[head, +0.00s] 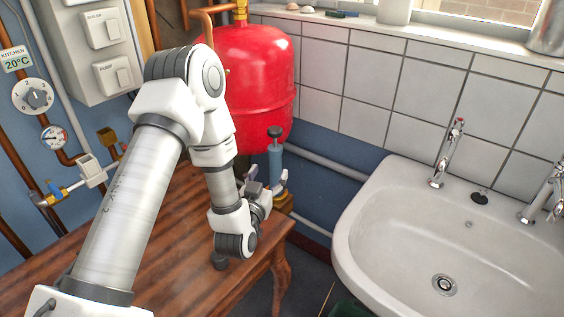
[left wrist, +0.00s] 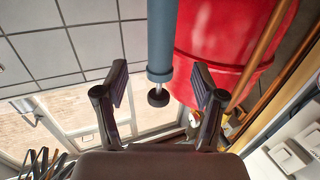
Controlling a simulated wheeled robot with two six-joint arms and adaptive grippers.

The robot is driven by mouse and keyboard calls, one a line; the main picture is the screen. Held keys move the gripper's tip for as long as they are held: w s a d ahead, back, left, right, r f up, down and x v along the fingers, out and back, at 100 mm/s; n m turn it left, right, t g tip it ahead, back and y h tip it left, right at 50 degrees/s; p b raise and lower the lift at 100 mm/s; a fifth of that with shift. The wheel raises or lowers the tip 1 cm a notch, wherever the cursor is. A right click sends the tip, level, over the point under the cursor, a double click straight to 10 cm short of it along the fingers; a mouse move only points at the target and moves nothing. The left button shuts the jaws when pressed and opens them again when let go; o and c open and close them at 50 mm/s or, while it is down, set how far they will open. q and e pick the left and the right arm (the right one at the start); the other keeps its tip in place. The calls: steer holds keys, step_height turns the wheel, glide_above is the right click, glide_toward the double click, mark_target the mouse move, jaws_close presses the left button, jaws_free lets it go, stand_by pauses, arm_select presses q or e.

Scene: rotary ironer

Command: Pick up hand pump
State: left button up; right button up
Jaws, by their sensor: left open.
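The hand pump (head: 275,160) is an upright blue cylinder with a black knob on top. It stands at the far right end of the wooden table, by a brass-coloured block, and its lower part is partly hidden by my gripper. My left gripper (head: 268,185) is open beside the pump, with its fingers near the blue body. In the left wrist view, the pump (left wrist: 161,40) shows between the open fingers of my left gripper (left wrist: 159,76), with clear gaps on both sides. My right gripper is out of view.
A red tank (head: 250,85) stands close behind the pump. A white sink (head: 385,235) with taps is to the right, beyond a gap past the wooden table (head: 190,270). Pipes and valves line the left wall. The visible tabletop is mostly clear.

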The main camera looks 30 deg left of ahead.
mark_target(273, 164)
arm_select(q)
steer(key=shift+r+x, duration=0.2)
steer(key=shift+x, duration=0.75)
steer(key=x, duration=0.2)
steer(key=p+x, duration=0.1)
steer(key=x, duration=0.2)
steer(key=shift+w+f, duration=0.1)
steer(key=shift+f, duration=0.15)
steer(key=shift+r, duration=0.1)
steer(key=c, duration=0.4)
jaws_close()
